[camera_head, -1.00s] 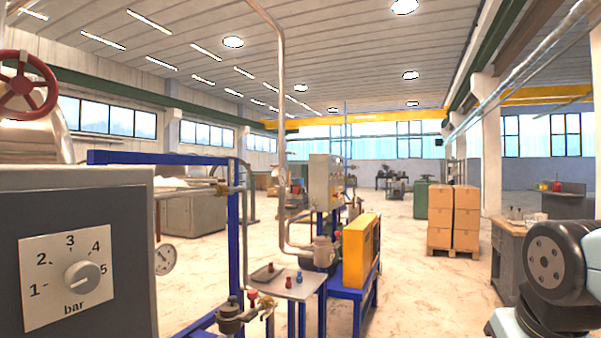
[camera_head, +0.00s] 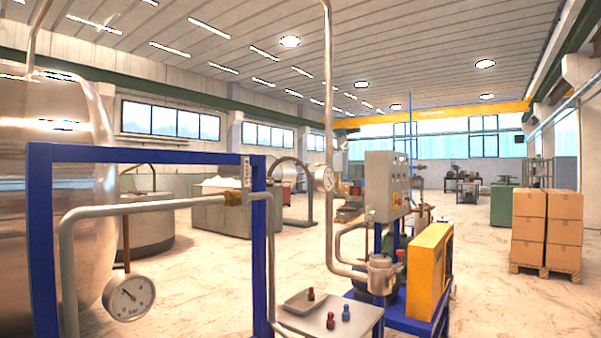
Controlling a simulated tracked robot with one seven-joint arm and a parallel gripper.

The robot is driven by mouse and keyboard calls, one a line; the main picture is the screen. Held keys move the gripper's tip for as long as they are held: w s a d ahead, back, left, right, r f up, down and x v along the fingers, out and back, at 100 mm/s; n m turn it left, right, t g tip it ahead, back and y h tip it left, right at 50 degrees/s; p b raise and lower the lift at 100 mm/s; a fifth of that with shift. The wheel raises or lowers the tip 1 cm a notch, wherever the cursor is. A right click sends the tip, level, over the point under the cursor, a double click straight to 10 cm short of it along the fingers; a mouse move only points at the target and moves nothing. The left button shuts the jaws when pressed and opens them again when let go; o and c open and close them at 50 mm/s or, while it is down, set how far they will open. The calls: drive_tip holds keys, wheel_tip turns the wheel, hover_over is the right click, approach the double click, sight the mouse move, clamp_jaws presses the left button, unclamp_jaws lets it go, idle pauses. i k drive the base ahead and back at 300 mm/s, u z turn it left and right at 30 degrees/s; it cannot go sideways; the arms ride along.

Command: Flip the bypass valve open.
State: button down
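No part labelled as the bypass valve can be made out. A brass fitting (camera_head: 236,197) sits on the bent grey pipe (camera_head: 150,204) at the upper right of the blue frame (camera_head: 40,235). I cannot tell whether it is the bypass valve or how any lever on it is set. A round pressure gauge (camera_head: 129,298) marked "bar" hangs from the pipe at lower left. My gripper is not in view.
A large shiny tank (camera_head: 60,205) stands at the left. A small table (camera_head: 345,318) with red and blue pieces, a grey control box (camera_head: 386,185) and a yellow unit (camera_head: 428,270) stand ahead. Boxes on a pallet (camera_head: 541,268) stand right, with clear floor (camera_head: 485,300) before them.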

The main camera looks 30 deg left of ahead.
sight(244, 160)
drive_tip(key=u, duration=0.4)
drive_tip(key=i, duration=1.15)
drive_tip(key=u, duration=0.65)
drive_tip(key=k, duration=0.9)
drive_tip(key=u, duration=0.15)
drive_tip(key=i, duration=0.95)
drive_tip(key=z, duration=0.1)
